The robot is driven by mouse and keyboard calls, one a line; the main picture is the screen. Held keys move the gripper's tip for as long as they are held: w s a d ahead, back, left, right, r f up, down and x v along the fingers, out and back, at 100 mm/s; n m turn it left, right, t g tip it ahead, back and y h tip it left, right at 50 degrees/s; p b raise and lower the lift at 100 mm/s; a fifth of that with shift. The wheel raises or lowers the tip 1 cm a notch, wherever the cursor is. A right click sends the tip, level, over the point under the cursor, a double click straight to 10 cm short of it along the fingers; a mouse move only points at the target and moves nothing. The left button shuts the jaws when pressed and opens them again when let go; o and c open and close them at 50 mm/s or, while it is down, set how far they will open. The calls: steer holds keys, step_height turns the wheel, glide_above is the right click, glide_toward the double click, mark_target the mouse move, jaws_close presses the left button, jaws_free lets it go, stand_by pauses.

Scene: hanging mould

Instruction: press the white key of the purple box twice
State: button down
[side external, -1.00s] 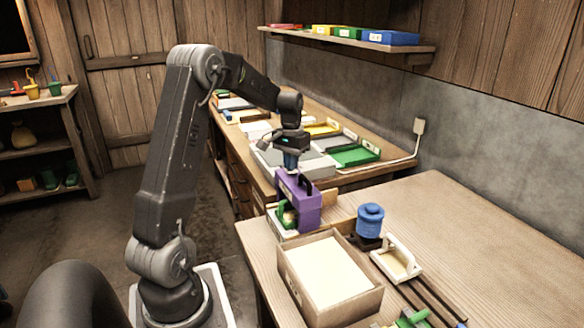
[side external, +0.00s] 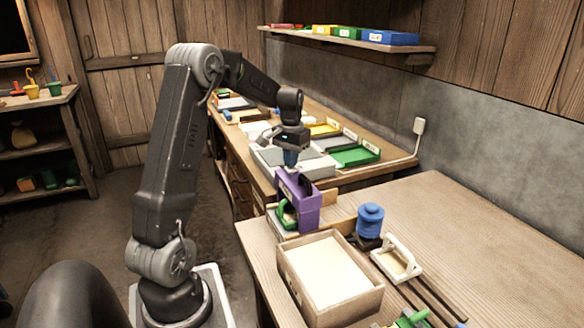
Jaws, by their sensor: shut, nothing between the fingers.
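The purple box (side external: 307,212) stands upright at the left end of the near bench. I cannot tell whether the fingertips touch the box.
A wooden tray (side external: 370,306) with a pale filling stands in front of the box. A blue round-topped object (side external: 370,220) and a white-handled holder (side external: 398,262) are to its right. Coloured trays, one green (side external: 354,157), lie on the bench behind. The near bench's right side is clear.

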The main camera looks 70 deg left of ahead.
steer(key=shift+f, duration=0.7)
steer(key=shift+r, duration=0.95)
steer(key=shift+r, duration=0.1)
steer(key=shift+r, duration=2.95)
